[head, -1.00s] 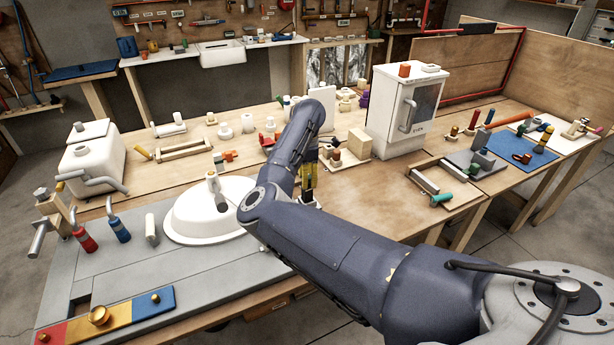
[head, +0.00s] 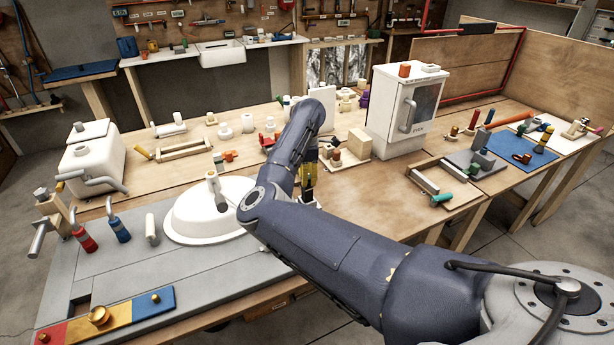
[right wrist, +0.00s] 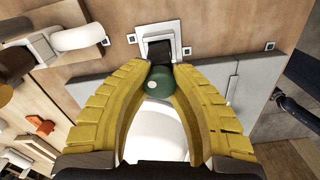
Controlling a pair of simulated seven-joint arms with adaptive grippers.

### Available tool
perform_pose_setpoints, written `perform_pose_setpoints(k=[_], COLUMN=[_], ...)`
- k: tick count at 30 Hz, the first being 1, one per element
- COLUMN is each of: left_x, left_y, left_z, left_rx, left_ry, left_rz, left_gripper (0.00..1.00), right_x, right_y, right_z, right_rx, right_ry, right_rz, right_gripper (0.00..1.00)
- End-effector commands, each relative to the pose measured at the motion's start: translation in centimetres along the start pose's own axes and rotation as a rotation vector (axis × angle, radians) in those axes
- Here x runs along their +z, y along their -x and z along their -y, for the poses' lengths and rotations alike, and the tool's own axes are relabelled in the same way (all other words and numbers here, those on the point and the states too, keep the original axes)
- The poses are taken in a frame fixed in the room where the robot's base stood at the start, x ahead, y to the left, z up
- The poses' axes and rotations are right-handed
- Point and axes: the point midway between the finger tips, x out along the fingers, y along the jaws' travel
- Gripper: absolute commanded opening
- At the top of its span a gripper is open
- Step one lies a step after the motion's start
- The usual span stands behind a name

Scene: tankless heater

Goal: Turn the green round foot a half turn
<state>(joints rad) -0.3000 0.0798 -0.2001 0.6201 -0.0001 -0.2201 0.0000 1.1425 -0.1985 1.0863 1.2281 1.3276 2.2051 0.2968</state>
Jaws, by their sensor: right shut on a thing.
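The green round foot (right wrist: 158,84) is a dark green ball-like piece with a pale spot, at the upper middle of the right wrist view. My right gripper (right wrist: 164,70) has its two yellow ribbed fingers closed on either side of it. A dark block in a square white frame (right wrist: 159,34) lies just beyond the fingertips. In the head view my right gripper (head: 308,182) points down at the table right of the white basin, and the foot is hidden there. My left gripper is not in view.
The white basin (head: 184,218) stands just left of my right gripper. Small blocks and a wooden stand (head: 359,143) are close behind it. The white cabinet (head: 383,118) stands farther right. Bare wooden table lies between my right forearm and the cabinet.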

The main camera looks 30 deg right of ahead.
Motion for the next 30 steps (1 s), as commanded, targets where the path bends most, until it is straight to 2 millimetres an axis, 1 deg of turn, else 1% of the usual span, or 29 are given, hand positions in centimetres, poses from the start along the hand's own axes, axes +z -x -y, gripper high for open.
perform_pose_setpoints(k=[5, 8, 21, 25, 30], left_x=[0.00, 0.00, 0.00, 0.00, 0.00], left_y=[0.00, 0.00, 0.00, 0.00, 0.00], left_z=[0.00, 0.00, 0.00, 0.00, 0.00], left_rx=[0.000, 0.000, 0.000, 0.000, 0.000], left_ry=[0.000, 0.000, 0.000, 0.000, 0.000], left_rz=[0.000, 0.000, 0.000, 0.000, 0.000], left_gripper=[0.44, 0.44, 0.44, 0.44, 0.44], right_x=[-0.01, -0.02, -0.01, 0.02, 0.02], right_y=[0.01, 0.00, -0.01, -0.06, -0.08], right_z=[0.00, 0.00, -0.01, 0.00, 0.01], right_rx=[0.000, 0.001, 0.006, 0.006, 0.006], right_ry=[0.032, 0.120, 0.621, 0.726, 0.785], right_rz=[0.000, -0.001, -0.004, -0.003, -0.003], right_gripper=[0.00, 0.00, 0.00, 0.00, 0.00])
